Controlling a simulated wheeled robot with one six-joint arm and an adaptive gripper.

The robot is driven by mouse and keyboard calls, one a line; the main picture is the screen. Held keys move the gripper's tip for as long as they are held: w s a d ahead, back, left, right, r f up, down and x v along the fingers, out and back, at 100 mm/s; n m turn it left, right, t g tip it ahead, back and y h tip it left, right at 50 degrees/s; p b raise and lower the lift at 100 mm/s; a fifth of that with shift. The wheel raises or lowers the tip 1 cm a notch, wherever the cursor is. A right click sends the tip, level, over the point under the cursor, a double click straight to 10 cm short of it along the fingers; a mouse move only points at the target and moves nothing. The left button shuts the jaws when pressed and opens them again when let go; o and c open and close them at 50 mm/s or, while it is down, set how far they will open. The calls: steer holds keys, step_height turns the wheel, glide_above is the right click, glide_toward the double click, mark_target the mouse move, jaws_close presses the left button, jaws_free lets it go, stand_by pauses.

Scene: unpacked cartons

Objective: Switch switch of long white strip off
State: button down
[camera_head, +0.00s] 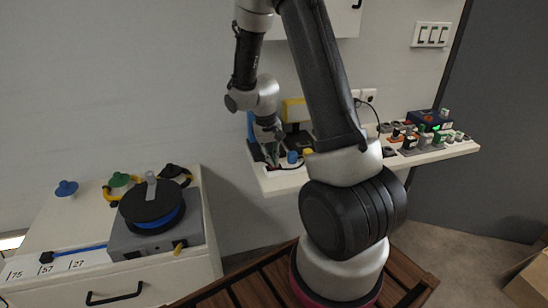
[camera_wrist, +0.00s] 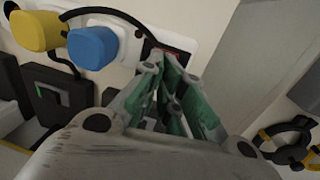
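The long white strip (camera_wrist: 125,18) runs across the top of the wrist view, with a yellow plug (camera_wrist: 38,30) and a blue plug (camera_wrist: 92,47) in it. Its switch (camera_wrist: 178,52) shows as a red patch in a dark frame at the strip's right end, partly hidden by my fingertips. My gripper (camera_wrist: 164,62) has its fingers drawn together, with nothing seen between them. The tips are at or just before the switch; I cannot tell whether they touch it. In the head view my gripper (camera_head: 272,160) is over the strip's left end, left of the blue plug (camera_head: 292,157).
A black device with a green switch (camera_wrist: 52,95) stands beside the strip. A wall shelf (camera_head: 440,153) holds several small devices at right. A cabinet (camera_head: 75,285) with a cable reel (camera_head: 150,205) stands at left. A yellow-black coil (camera_wrist: 285,140) is at lower right.

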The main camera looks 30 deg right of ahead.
steer(key=shift+a, duration=0.35)
steer(key=shift+w+r, duration=0.1)
steer(key=shift+r, duration=0.1)
step_height(320, 180, up, 14)
steer(key=a, duration=0.1)
steer(key=shift+w+a+f, duration=0.2)
steer(key=shift+a+f, duration=0.05)
steer(key=shift+a, duration=0.05)
